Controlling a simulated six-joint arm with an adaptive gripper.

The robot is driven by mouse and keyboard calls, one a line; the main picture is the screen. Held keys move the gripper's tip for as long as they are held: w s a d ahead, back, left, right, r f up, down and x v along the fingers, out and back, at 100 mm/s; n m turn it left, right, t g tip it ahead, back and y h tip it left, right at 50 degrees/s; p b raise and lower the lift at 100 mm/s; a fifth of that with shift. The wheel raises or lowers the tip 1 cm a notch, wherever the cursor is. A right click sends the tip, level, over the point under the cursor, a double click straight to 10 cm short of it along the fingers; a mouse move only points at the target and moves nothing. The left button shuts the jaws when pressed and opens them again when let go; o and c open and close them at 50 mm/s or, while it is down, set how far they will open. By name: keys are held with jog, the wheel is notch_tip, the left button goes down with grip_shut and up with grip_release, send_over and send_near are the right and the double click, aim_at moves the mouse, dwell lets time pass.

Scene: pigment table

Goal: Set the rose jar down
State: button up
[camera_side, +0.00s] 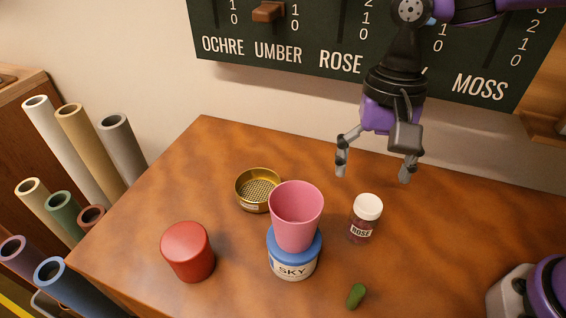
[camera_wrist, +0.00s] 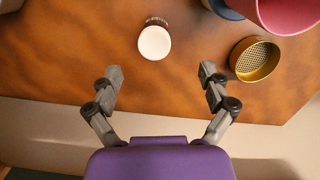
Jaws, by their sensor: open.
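The rose jar (camera_side: 365,219) is a small clear jar with a white lid and a ROSE label, holding dark pink contents. It stands upright on the wooden table (camera_side: 420,260), right of the pink cup. In the wrist view its white lid (camera_wrist: 154,42) shows beyond the fingertips, a little left of the middle between them. My gripper (camera_side: 373,174) is open and empty, above the table and behind the jar, apart from it. Both open fingers also show in the wrist view (camera_wrist: 160,75), with bare table between them.
A pink cup (camera_side: 296,217) sits on the blue-lidded SKY jar (camera_side: 293,262) left of the rose jar. A brass sieve (camera_side: 258,203), a red container (camera_side: 187,251) and a small green piece (camera_side: 356,296) are nearby. A dark lettered board (camera_side: 290,45) hangs behind.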

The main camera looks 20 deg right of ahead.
aim_at(366, 203)
jog(key=f, duration=0.4)
jog(key=shift+s+a+f, duration=0.1)
jog(key=shift+s+f, duration=0.2)
jog(key=f, duration=0.5)
jog(key=shift+s+f, duration=0.1)
jog(key=shift+s, duration=0.25)
jog(key=c, duration=1.4)
notch_tip(366, 203, up, 10)
jog(key=shift+w+f, duration=0.15)
jog(key=shift+f, duration=0.1)
jog(key=w+r+n+h, duration=0.2)
jog(key=w+r+n, duration=0.2)
jog(key=r+n, duration=0.9)
jog(key=s+a+n, duration=0.2)
jog(key=s+a, duration=0.3)
jog(key=a, duration=0.1)
jog(key=s+d+f+n, duration=0.3)
jog(key=s+f, duration=0.8)
jog(key=w+d+f, duration=0.1)
jog(key=w+f, duration=0.1)
jog(key=w, duration=0.1)
jog(key=w+d+f, duration=0.2)
jog(key=w, duration=0.1)
jog(key=w+d+f, duration=0.2)
jog(key=w+f, duration=0.1)
jog(key=shift+w+d, duration=0.25)
jog(key=shift+d+f, duration=0.1)
jog(key=shift+f, duration=1.95)
